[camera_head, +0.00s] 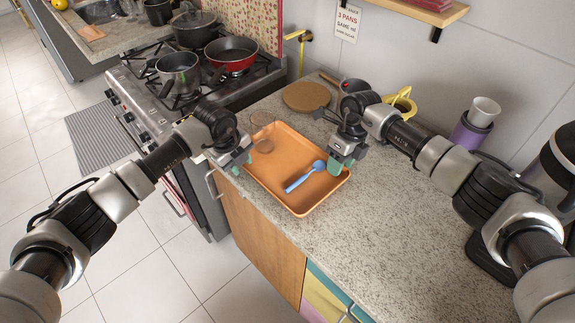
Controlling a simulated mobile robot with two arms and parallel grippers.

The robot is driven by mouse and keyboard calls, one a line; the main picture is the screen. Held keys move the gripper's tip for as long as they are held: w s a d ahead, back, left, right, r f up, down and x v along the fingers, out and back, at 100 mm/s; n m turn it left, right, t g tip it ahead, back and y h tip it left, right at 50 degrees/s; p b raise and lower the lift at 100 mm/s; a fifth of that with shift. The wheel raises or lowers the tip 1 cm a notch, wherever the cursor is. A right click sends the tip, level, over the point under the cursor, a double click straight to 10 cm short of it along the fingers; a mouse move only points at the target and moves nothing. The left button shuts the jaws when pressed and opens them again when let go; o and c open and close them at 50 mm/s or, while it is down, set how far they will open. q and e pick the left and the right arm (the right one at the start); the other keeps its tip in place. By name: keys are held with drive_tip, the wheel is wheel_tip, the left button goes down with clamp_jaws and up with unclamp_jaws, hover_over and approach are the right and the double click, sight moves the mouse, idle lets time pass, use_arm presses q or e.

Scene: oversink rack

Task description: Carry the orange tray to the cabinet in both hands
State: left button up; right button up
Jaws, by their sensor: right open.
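The orange tray (279,170) lies on the speckled counter, its near corner by the counter's front edge. A blue spoon-like utensil (305,176) lies in it, and a clear glass (262,133) stands at its far end. My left gripper (238,167) is at the tray's left rim; I cannot tell whether its fingers are closed on the rim. My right gripper (338,167) is open at the tray's right side, with its fingertips by the rim. A base cabinet (262,232) with a wooden door is below the counter.
The stove with pots and a red pan (231,56) stands to the left. A round cork board (305,97), a yellow item (402,103) and purple and white cups (473,128) are at the back.

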use_arm(q)
drive_tip(key=shift+c, duration=0.5)
use_arm(e)
drive_tip(key=shift+c, duration=0.4)
use_arm(q)
drive_tip(key=c, duration=0.5)
use_arm(e)
drive_tip(key=c, duration=0.5)
use_arm(q)
clamp_jaws()
use_arm(e)
clamp_jaws()
drive_tip(key=shift+s+f, duration=0.1)
use_arm(q)
drive_tip(key=shift+d+r, duration=0.1)
drive_tip(key=shift+r, duration=0.05)
use_arm(e)
drive_tip(key=shift+a, duration=0.1)
